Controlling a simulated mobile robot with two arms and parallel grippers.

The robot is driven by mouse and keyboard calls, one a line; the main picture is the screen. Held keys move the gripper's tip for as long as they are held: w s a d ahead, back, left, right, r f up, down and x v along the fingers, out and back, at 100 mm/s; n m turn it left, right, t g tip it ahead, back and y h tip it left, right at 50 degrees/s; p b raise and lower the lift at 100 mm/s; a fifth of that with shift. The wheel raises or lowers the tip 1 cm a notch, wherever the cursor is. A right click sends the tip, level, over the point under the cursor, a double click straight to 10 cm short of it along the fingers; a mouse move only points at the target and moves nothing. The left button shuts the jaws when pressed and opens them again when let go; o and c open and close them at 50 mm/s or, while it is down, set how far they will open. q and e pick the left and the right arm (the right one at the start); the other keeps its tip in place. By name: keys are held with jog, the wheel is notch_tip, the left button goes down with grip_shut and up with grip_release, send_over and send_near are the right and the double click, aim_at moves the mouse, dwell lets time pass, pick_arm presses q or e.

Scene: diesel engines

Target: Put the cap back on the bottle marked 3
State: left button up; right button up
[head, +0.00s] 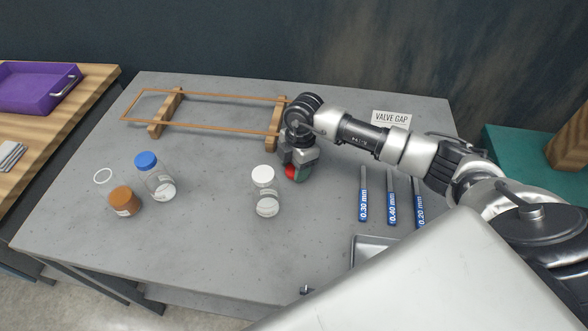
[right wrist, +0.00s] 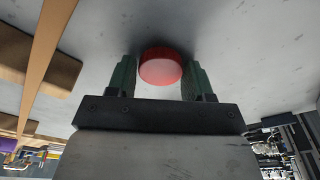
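A red cap (right wrist: 160,66) lies on the table between the fingers of my right gripper (right wrist: 160,82). In the head view the cap (head: 291,172) shows partly beside the gripper (head: 297,173). The fingers are open, with a gap on each side of the cap. At the left, a bottle (head: 123,202) with brown contents seems uncapped; its rim shows as a pale ring. A blue-capped bottle (head: 162,185) and a white-capped bottle (head: 266,202) stand upright. The marks on the bottles are too small to read. My left gripper is not in view.
A wooden frame (head: 205,93) stands at the back of the grey table. Several blue-handled gauges (head: 391,208) lie at the right, below a "VALVE GAP" sign (head: 391,118). A metal tray (head: 368,246) is at the front. The table between the blue-capped and white-capped bottles is clear.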

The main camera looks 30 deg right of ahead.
jog(key=shift+r, duration=0.1)
jog(key=shift+c, duration=0.2)
jog(key=shift+r, duration=0.25)
jog(key=r, duration=0.2)
jog(key=r+b, duration=0.1)
jog(key=shift+s+d+r, duration=0.15)
jog(key=shift+s+r, duration=0.1)
jog(key=shift+r, duration=0.05)
pick_arm(q)
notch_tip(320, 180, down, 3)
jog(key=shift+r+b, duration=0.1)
jog(key=shift+b, duration=0.85)
pick_arm(e)
jog(key=s+d+r, duration=0.4)
jog(key=s+r, duration=0.2)
jog(key=s, duration=0.4)
jog(key=shift+d+r, duration=0.35)
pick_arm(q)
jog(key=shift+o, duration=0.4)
